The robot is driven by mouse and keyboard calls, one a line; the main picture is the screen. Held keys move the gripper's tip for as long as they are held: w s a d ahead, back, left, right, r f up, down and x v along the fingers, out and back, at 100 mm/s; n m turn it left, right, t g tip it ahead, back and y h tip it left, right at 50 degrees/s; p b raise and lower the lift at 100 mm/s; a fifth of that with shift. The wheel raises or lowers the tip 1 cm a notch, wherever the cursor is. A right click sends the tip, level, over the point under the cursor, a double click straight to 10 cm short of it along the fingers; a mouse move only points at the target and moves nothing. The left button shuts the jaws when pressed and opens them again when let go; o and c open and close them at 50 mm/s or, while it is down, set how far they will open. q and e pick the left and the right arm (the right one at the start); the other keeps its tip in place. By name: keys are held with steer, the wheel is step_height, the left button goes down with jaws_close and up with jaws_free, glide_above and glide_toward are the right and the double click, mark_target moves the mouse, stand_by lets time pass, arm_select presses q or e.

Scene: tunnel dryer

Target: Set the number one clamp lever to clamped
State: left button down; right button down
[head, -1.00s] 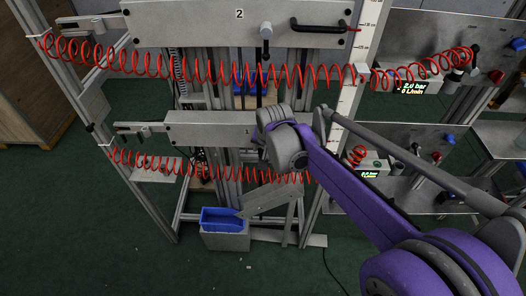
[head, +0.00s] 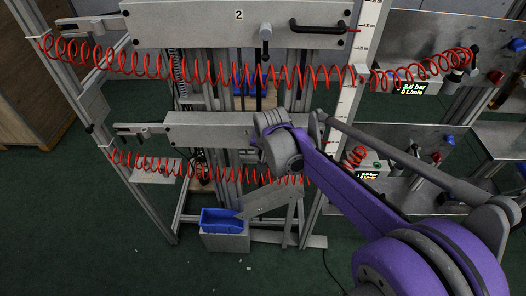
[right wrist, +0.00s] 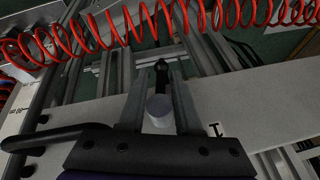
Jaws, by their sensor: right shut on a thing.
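The number one plate (head: 205,132) is a grey horizontal bar on the lower level of the frame; it also shows in the right wrist view (right wrist: 255,105) with its "1" label. The number one clamp lever (right wrist: 158,110) has a pale round hub and a dark knobbed end. My right gripper (right wrist: 160,76) is shut on it, one finger on each side, with the knob near the fingertips. In the head view, my right wrist hides this lever and the fingertips. My left gripper is not in view.
Above is the number two plate (head: 190,27) with its own lever (head: 265,40) and a black handle (head: 318,27). Red coiled hoses (head: 200,75) cross in front of the frame. A blue bin (head: 220,220) stands low down. Pressure displays (head: 411,88) are at right.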

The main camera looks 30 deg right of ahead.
steer(key=shift+s+d+n+g+h, duration=0.1)
steer(key=shift+d+n+g+h, duration=0.2)
steer(key=shift+g+h, duration=0.45)
steer(key=c, duration=0.9)
jaws_free()
steer(key=shift+a, duration=0.1)
steer(key=shift+o, duration=0.2)
steer(key=v, duration=1)
steer(key=shift+s+a+r+p, duration=0.25)
steer(key=shift+a+r+p, duration=0.05)
steer(key=shift+p, duration=0.15)
steer(key=s+a+f+n+t+y+p, duration=0.1)
steer(key=s+a+f+n, duration=0.3)
steer(key=s, duration=0.5)
steer(key=s+a+f+n+t+y+p, duration=0.1)
steer(key=s+a+f+n, duration=0.3)
steer(key=s, duration=0.5)
steer(key=shift+s+f+y+p, duration=0.2)
steer(key=shift+f+y+p, duration=0.3)
steer(key=shift+p, duration=0.3)
